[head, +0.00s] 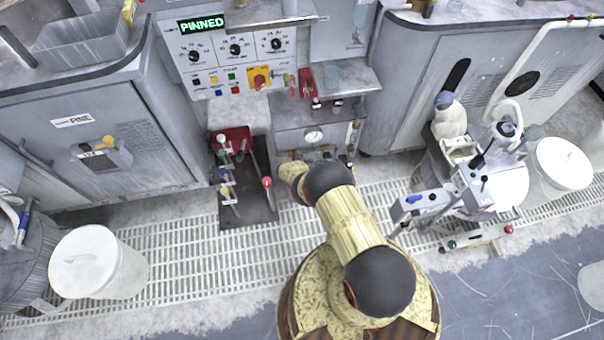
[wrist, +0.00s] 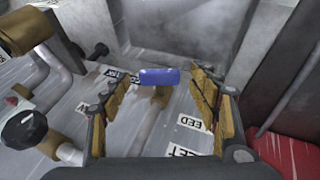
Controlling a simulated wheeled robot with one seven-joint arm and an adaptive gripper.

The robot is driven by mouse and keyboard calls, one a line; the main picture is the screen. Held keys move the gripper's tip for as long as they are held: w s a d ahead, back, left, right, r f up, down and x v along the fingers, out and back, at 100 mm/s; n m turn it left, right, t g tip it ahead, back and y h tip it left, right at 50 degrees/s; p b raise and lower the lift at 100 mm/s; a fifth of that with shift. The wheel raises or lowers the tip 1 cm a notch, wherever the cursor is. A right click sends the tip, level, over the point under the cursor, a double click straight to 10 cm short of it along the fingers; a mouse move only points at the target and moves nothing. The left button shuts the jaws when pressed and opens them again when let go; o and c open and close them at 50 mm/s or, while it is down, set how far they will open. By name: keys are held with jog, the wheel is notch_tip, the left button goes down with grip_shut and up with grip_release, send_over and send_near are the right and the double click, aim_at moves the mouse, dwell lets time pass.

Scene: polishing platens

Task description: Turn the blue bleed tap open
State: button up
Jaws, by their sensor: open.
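The blue bleed tap (wrist: 159,76) shows in the wrist view as a short blue bar handle, lying crosswise in the picture above a grey labelled plate (wrist: 150,125). A label reading "EED" (wrist: 196,123) is partly in view to its lower right. My gripper (wrist: 166,88) is open, with one worn tan finger pad on each side of the handle. Gaps show between the handle and the pads, with the left pad closer. In the head view my arm covers the gripper's work area, and I cannot make out the tap there.
In the wrist view, a black round knob (wrist: 22,130) and pipes stand at left, with a brass cylinder (wrist: 25,28) above. A red surface (wrist: 290,152) lies at right. In the head view, a gauge cabinet (head: 290,118) stands beyond my arm; the display (head: 201,24) reads "PINNED".

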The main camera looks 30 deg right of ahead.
jog(key=v, duration=1.2)
dwell(0.5)
jog(key=shift+c, duration=0.4)
